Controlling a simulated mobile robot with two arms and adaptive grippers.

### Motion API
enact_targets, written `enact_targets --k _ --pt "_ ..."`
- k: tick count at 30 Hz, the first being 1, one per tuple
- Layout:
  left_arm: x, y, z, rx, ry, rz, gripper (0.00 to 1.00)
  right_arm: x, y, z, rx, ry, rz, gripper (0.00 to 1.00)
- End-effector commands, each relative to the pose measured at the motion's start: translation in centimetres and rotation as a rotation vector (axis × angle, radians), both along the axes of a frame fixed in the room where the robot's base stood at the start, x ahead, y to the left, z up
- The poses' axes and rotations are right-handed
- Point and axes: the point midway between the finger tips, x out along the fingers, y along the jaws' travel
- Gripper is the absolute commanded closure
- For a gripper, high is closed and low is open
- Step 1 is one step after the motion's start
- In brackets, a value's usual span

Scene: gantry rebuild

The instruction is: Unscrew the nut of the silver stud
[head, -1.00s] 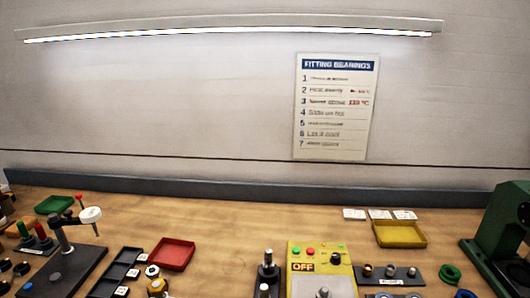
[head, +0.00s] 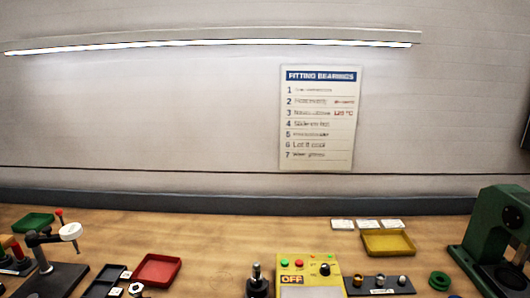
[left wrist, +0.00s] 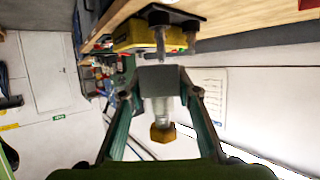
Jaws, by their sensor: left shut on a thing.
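My left gripper (left wrist: 160,82) shows only in the left wrist view, with its two green fingers closed in around a silver stud (left wrist: 160,108). A brass-coloured hex nut (left wrist: 162,133) sits on the stud's end nearer the camera, between the fingers. A grey block shape at the fingertips covers the far end of the stud; I cannot tell whether it is pad or part. The held stud appears clear of the bench. My right gripper is in neither view.
A dark post (head: 257,282) stands left of the yellow control box (head: 308,270) marked OFF. A red tray (head: 158,270), a yellow tray (head: 388,243) and a green press (head: 495,235) stand on the bench.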

Motion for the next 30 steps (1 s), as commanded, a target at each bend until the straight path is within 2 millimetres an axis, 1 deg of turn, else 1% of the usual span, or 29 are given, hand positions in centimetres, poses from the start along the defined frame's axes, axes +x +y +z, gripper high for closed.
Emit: enact_targets --k 1,5,14,17,30 --pt "-0.1 -0.1 0.5 0.004 -0.003 -0.02 1.0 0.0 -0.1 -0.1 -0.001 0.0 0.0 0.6" --pt "-0.3 -0.3 1.2 0.0 -0.001 -0.043 1.0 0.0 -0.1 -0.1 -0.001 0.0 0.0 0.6" --pt "-0.2 -0.6 1.4 -0.003 -0.002 -0.061 1.0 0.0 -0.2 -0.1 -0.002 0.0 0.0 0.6" --pt "-0.1 -1.2 1.3 -0.003 -0.004 -0.086 1.0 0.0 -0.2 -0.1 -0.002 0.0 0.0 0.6" --pt "0.5 -5.2 0.8 -0.003 -0.005 -0.279 1.0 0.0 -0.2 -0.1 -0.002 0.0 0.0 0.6"
